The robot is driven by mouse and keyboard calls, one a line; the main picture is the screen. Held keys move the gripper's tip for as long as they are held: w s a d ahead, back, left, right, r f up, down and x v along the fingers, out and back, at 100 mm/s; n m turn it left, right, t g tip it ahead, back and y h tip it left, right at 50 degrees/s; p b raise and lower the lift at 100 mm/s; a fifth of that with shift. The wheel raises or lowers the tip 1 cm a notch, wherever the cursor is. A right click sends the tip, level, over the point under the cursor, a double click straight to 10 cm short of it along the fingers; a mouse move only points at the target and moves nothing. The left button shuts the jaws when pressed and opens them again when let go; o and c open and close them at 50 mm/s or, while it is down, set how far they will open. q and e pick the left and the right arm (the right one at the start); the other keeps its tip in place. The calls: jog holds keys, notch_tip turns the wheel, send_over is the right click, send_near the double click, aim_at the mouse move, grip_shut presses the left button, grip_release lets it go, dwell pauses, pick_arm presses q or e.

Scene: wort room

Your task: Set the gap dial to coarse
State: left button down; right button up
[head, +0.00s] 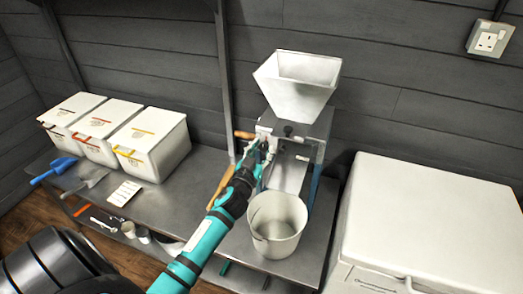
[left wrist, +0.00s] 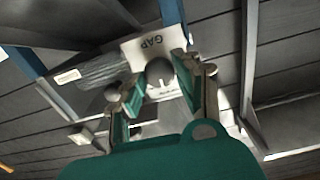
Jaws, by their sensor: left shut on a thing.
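The grain mill (head: 312,130) stands on the steel bench with a white hopper (head: 297,82) on top. My left gripper (head: 264,148) reaches to the mill's front left. In the left wrist view, a white plate marked GAP (left wrist: 150,43) carries a round dark dial knob (left wrist: 159,70). My left gripper (left wrist: 158,88) has its green-padded fingers on either side of this knob and is shut on it. The plate's other markings are partly hidden by the knob and fingers, so I cannot read the setting. My right gripper is in neither view.
A white bucket (head: 277,228) stands below the mill's outlet, close to my left arm. Three white lidded bins (head: 152,143), scoops (head: 92,178) and a card (head: 124,193) are on the bench at left. A large white chest (head: 430,225) stands at right.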

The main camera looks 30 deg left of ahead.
pick_arm(q)
jog(key=m, duration=0.4)
jog(key=shift+d+m, duration=0.1)
jog(key=shift+m, duration=2.2)
jog(key=c, duration=1)
grip_release()
jog(key=shift+o, duration=0.2)
jog(key=shift+s+d+f, duration=0.15)
jog(key=shift+s, duration=0.15)
jog(key=v, duration=1.1)
